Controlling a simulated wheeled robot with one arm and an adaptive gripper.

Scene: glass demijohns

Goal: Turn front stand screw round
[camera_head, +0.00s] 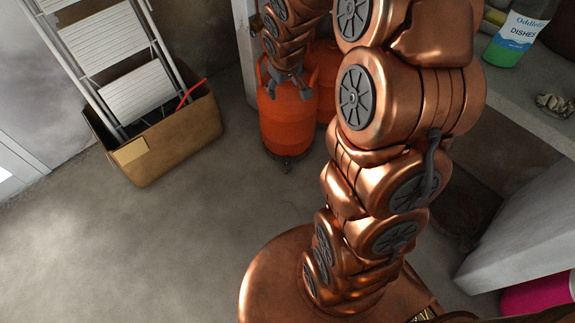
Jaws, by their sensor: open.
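My gripper (288,88) is at the top middle, with its grey fingers apart and nothing visible between them. It hangs in front of the upper part of an orange gas cylinder (289,125), and I cannot tell whether it touches it. I cannot make out a stand screw in this view. A small dark part (287,164) shows at the foot of the cylinder, too small to identify. My copper arm covers the middle of the picture and hides much of what is behind it.
A cardboard box (176,146) holding a white stepladder (138,91) stands at the left. A bottle of green dish liquid (512,42) and a crumpled grey thing (553,104) are on the counter (502,88) at the right. The concrete floor (130,240) is clear at lower left.

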